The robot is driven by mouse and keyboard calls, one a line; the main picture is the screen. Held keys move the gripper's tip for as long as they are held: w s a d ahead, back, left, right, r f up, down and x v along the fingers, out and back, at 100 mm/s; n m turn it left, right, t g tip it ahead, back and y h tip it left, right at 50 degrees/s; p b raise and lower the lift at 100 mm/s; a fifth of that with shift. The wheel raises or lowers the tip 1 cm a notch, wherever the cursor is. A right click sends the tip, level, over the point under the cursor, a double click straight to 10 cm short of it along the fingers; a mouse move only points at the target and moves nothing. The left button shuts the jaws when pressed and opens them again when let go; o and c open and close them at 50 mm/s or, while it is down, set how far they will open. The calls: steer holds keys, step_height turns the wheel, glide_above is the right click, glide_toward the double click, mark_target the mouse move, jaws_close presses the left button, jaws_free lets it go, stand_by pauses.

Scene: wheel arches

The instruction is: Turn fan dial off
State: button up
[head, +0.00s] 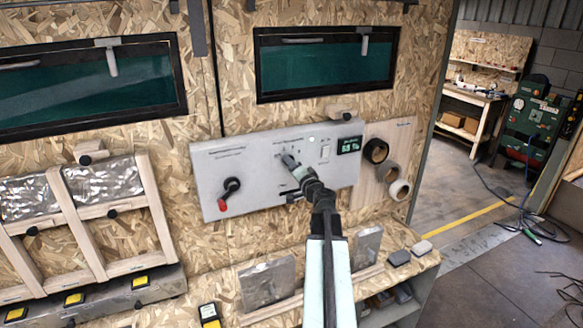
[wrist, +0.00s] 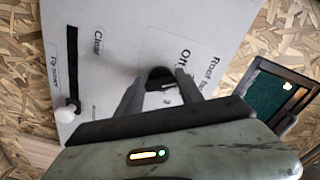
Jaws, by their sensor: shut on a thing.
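The fan dial (wrist: 160,76) is a dark knob on the pale grey control panel (head: 245,150). In the wrist view it sits between the two fingers of my gripper (wrist: 159,84), which is shut on it. The panel (wrist: 100,50) has a printed "Off" and a "Roof fan" label beside the dial. In the head view my gripper (head: 291,162) reaches the panel's upper middle and covers most of the dial. The dial's exact pointer direction is hard to tell.
A black rotary switch with a red handle (head: 228,190) is left of my gripper. Tape rolls (head: 376,151) hang farther right.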

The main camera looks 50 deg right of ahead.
steer(key=n, duration=0.5)
steer(key=shift+f+n, duration=0.1)
steer(key=shift+n, duration=0.3)
stand_by(0.4)
steer(key=o, duration=1.4)
steer(key=shift+s, duration=0.1)
steer(key=v, duration=0.7)
steer(key=shift+s+a, duration=0.1)
steer(key=shift+s, duration=0.2)
